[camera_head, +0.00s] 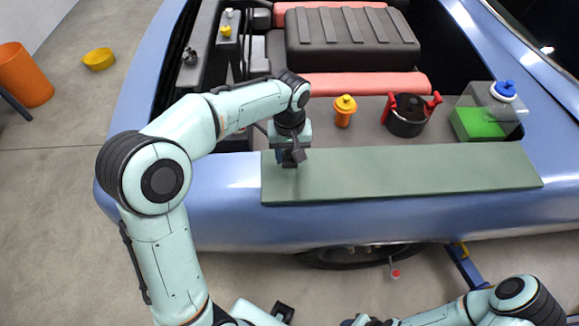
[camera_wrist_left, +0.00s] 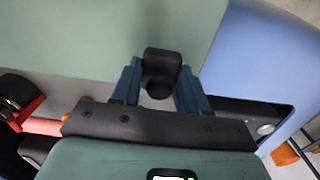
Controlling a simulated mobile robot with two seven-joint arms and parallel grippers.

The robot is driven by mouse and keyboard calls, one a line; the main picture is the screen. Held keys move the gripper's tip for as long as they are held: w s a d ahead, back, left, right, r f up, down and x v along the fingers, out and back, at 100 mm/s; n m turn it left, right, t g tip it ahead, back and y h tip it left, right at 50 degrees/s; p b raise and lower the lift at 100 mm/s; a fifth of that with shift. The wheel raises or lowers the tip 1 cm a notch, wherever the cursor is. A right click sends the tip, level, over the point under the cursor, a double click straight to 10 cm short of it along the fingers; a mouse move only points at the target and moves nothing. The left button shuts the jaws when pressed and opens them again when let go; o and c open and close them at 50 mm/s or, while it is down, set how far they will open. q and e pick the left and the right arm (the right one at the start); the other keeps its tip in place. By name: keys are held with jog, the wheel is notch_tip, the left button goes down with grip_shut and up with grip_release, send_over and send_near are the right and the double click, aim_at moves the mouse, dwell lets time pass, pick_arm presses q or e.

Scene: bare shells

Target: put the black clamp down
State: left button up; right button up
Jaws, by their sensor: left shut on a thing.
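My left gripper (camera_head: 291,160) points down over the left end of a long grey-green mat (camera_head: 400,172) laid along the car's blue fender. In the left wrist view its two blue fingers (camera_wrist_left: 160,88) are shut on the black clamp (camera_wrist_left: 161,70), gripping it from both sides. The clamp shows as a dark rounded piece between the fingertips. In the head view the clamp is mostly hidden and blends with the dark gripper. I cannot tell whether it touches the mat. My right arm shows at the lower right, but its gripper is not visible.
A ribbed black cover (camera_head: 350,38) lies further back. The mat's middle and right are bare.

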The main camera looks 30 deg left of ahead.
aim_at(289, 173)
pick_arm(q)
jog(key=shift+f, duration=2.7)
pick_arm(e)
jog(key=shift+s+f, duration=0.2)
jog(key=shift+f, duration=0.15)
pick_arm(q)
jog(key=shift+f+b, duration=0.15)
jog(key=shift+b, duration=0.15)
jog(key=o, duration=1.1)
jog(key=shift+c, duration=0.2)
pick_arm(e)
jog(key=shift+f, duration=0.1)
pick_arm(q)
jog(key=shift+r, duration=0.3)
notch_tip(289, 173, up, 12)
jog(key=shift+f+p, duration=0.1)
jog(key=shift+p, duration=0.8)
pick_arm(e)
jog(key=shift+w+r, duration=0.35)
jog(key=shift+r, duration=0.25)
jog(key=shift+w+r, duration=0.35)
jog(key=shift+r, duration=0.2)
